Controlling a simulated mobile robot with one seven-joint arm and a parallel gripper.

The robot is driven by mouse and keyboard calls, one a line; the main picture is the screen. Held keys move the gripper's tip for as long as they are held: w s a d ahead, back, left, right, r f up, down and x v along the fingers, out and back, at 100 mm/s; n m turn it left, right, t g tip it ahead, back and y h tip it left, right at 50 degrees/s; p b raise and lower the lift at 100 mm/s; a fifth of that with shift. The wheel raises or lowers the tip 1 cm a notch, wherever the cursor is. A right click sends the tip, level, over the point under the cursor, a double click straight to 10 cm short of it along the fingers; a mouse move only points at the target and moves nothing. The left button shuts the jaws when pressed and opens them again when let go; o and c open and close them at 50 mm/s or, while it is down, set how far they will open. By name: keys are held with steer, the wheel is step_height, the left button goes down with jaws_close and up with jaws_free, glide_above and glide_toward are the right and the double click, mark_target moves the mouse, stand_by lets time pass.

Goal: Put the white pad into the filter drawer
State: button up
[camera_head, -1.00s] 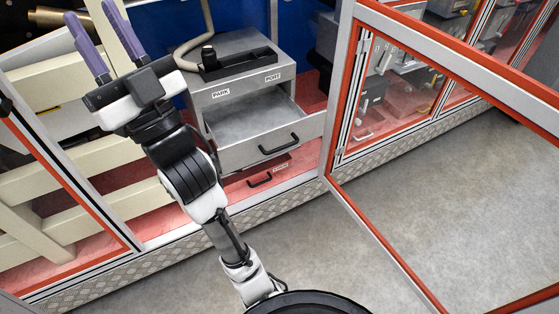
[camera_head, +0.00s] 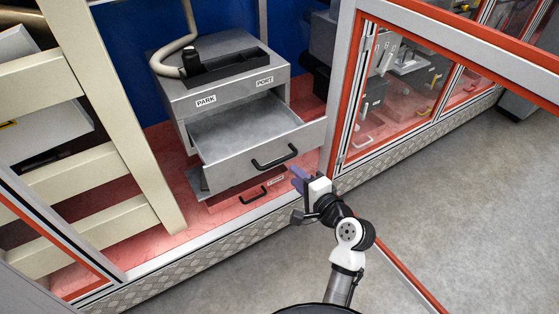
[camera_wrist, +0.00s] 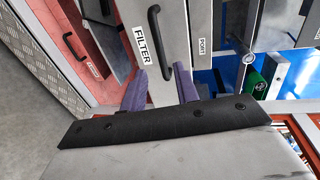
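The filter drawer (camera_head: 235,132) is pulled out of the grey cabinet, and its visible grey floor looks bare. Its front, with a black handle and a FILTER label (camera_wrist: 143,46), shows close in the wrist view. My gripper (camera_head: 299,180) is low, in front of and right of the drawer front. In the wrist view its two purple fingers (camera_wrist: 159,90) stand apart with the drawer front beyond them, and I see nothing held. I cannot make out the white pad in any view.
A lower drawer (camera_head: 248,190) with a black handle sits beneath. A red-edged glass door frame (camera_head: 345,95) stands right. Cream rails (camera_head: 110,100) stand left. Open floor lies at right.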

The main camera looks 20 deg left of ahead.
mark_target(280, 160)
steer(key=x, duration=0.9)
steer(key=shift+a+p, duration=0.2)
steer(key=shift+p, duration=0.2)
jaws_close()
steer(key=shift+d, duration=0.1)
